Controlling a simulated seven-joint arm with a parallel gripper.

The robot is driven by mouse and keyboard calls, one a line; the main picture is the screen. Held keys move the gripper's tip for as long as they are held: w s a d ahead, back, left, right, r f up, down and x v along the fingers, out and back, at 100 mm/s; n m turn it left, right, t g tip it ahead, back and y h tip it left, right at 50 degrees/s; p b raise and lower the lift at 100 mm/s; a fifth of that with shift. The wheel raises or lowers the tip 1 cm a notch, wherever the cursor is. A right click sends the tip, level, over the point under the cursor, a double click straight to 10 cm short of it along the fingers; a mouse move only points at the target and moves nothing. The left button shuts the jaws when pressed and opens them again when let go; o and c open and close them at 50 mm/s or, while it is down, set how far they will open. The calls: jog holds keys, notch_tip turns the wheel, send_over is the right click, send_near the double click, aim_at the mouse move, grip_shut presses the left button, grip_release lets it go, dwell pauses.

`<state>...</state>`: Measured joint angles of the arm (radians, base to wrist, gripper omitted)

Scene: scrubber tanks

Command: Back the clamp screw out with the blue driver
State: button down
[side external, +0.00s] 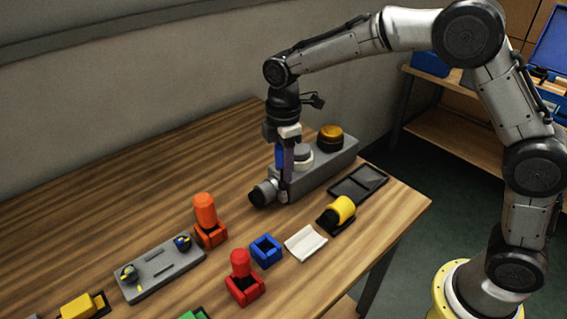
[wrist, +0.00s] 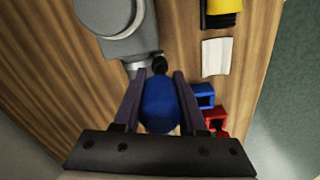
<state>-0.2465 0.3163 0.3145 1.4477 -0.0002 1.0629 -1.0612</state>
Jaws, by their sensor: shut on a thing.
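My gripper (side external: 284,165) is shut on the blue driver (side external: 279,157) and holds it upright over the left front end of the grey tank unit (side external: 325,167). In the wrist view the driver's round blue handle (wrist: 158,105) sits between the two dark fingers. The driver's lower end is beside a dark cylindrical fitting (side external: 264,192) on the unit. The clamp screw is hidden under the driver and fingers, so I cannot tell whether the tip touches it. The blue holder (side external: 265,250) stands empty on the table.
The orange driver (side external: 205,209) and red driver (side external: 240,263) stand in their holders in front. A grey plate (side external: 160,268) lies left. A white cloth (side external: 305,243), a yellow roll (side external: 342,210) and a black tray (side external: 358,183) lie right. The table's back left is clear.

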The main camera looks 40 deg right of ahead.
jog(key=m, duration=1.6)
jog(key=shift+m, duration=0.4)
jog(key=m, duration=0.3)
jog(key=shift+m, duration=0.4)
jog(key=c, duration=1)
grip_release()
grip_shut()
jog(key=shift+f, duration=0.95)
